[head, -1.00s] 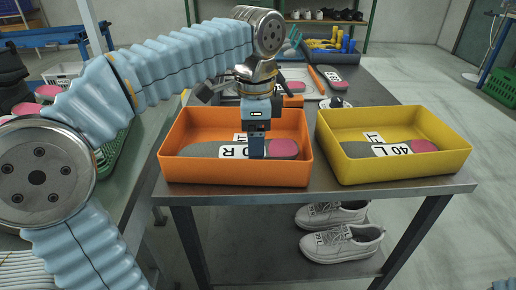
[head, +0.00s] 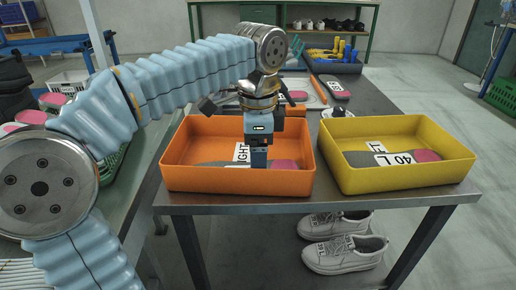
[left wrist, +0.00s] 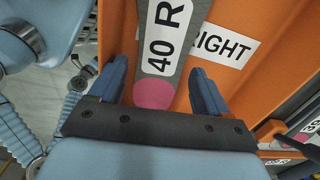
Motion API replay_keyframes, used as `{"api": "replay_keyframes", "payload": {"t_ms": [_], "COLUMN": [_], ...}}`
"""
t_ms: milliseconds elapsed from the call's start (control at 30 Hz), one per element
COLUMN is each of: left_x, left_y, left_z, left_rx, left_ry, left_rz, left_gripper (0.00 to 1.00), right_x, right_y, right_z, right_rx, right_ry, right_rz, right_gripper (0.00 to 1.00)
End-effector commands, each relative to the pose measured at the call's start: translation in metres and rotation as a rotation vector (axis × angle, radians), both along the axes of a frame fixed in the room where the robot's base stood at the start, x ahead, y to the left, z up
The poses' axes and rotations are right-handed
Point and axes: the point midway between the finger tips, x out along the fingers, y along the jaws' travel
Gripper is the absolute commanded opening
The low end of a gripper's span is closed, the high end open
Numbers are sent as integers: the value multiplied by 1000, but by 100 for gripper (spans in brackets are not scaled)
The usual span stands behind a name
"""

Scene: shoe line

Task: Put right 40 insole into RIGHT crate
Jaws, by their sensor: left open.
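The right 40 insole (head: 285,164), grey with a pink end and a white "40 R" label, lies inside the orange RIGHT crate (head: 235,182). The crate's "RIGHT" label shows partly behind my left gripper (head: 258,163). That gripper reaches down into the crate and is open. In the left wrist view, the pink end of the insole (left wrist: 154,94) sits between the spread fingers, with visible gaps on both sides. The gripper hides part of the insole in the head view. My right gripper is not in view.
A yellow crate (head: 395,180) with a "40 L" insole (head: 425,156) stands to the right on the same metal table (head: 385,202). Another insole (head: 336,90) and a blue tool bin (head: 335,63) lie farther back. White shoes (head: 343,253) rest below the table.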

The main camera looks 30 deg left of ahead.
Motion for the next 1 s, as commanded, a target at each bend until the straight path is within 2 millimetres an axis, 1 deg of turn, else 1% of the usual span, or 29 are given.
{"api": "replay_keyframes", "payload": {"t_ms": [67,133,167,267,400,500,600,700,800,1000], "left_x": [0,0,1,1,1,1,1,1,1,0], "left_y": [0,0,0,0,0,-1,0,0,0,0], "left_z": [6,17,21,43,79,101,118,127,132,132], "left_rx": [0,0,-1,-1,-1,-2,-1,1,1,0], "left_ry": [0,-1,-3,-4,-4,-3,-2,-1,-1,0], "left_rz": [0,0,0,0,-1,-2,0,0,0,0], "left_gripper": [77,77,77,77,77,77,77,77,77,77], "right_x": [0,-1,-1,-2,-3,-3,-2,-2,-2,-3], "right_y": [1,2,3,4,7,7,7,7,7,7], "right_z": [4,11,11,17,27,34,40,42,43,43], "right_rx": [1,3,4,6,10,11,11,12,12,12], "right_ry": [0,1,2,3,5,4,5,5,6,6], "right_rz": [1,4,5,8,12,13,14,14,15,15], "right_gripper": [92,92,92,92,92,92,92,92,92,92]}}
